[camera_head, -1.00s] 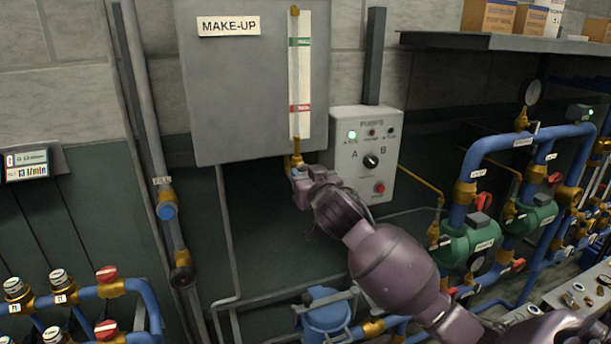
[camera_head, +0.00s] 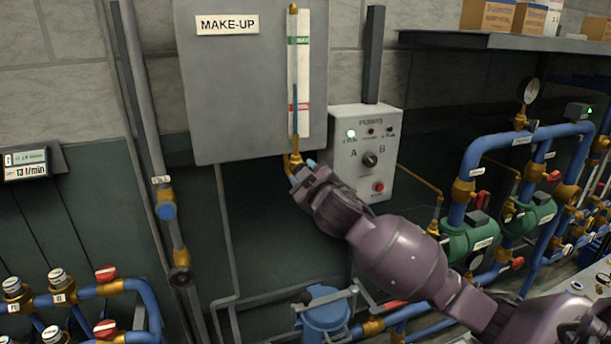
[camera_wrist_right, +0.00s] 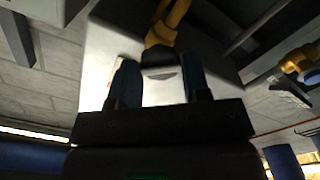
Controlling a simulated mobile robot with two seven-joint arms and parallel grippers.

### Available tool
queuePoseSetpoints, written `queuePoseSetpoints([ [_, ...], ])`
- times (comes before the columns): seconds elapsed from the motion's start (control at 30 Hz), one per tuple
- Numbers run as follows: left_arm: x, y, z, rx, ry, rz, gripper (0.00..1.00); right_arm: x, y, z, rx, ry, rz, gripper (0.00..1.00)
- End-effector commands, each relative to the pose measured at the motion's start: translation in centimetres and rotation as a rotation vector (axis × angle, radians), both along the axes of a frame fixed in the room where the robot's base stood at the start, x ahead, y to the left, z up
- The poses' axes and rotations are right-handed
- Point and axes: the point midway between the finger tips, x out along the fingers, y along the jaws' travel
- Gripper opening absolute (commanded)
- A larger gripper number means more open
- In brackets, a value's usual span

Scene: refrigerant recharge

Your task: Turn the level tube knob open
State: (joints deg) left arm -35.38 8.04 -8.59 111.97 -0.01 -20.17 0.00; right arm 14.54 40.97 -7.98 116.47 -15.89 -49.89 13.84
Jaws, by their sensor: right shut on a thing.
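The level tube (camera_head: 295,105) runs upright on the front of the grey MAKE-UP tank (camera_head: 250,95), beside a white scale with a green and a red mark. Blue shows in its lower part. A brass fitting (camera_head: 293,159) is at its foot; it also shows in the right wrist view (camera_wrist_right: 168,24). My right gripper (camera_head: 295,174) is at this fitting, reaching up from the lower right. In the wrist view its two fingers stand either side of the dark level tube knob (camera_wrist_right: 161,58), shut on it. The gripper mostly hides the knob in the head view. My left gripper is out of view.
The pump panel (camera_head: 364,150) with its selector is just right of my right gripper. Green pumps (camera_head: 468,240) and blue pipes are farther right. A vertical grey pipe (camera_head: 145,110) with a blue-capped valve is left of the tank. A blue vessel (camera_head: 325,315) stands below my forearm.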

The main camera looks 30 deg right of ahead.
Motion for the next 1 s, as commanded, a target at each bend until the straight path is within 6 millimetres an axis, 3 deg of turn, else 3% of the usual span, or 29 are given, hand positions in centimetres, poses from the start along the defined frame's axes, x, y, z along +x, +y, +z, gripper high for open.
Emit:
queuePoseSetpoints([
  [0.1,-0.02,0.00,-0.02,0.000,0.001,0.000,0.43,-0.02,0.02,0.04,-0.080,0.018,0.001,0.15],
  [0.47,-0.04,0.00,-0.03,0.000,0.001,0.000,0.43,-0.03,0.01,0.05,-0.118,0.028,0.001,0.15],
  [0.73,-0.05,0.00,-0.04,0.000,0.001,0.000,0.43,-0.04,-0.02,0.05,-0.420,0.100,0.001,0.15],
  [1.0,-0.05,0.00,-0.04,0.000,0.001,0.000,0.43,-0.04,0.02,0.01,-0.473,0.113,0.001,0.15],
])
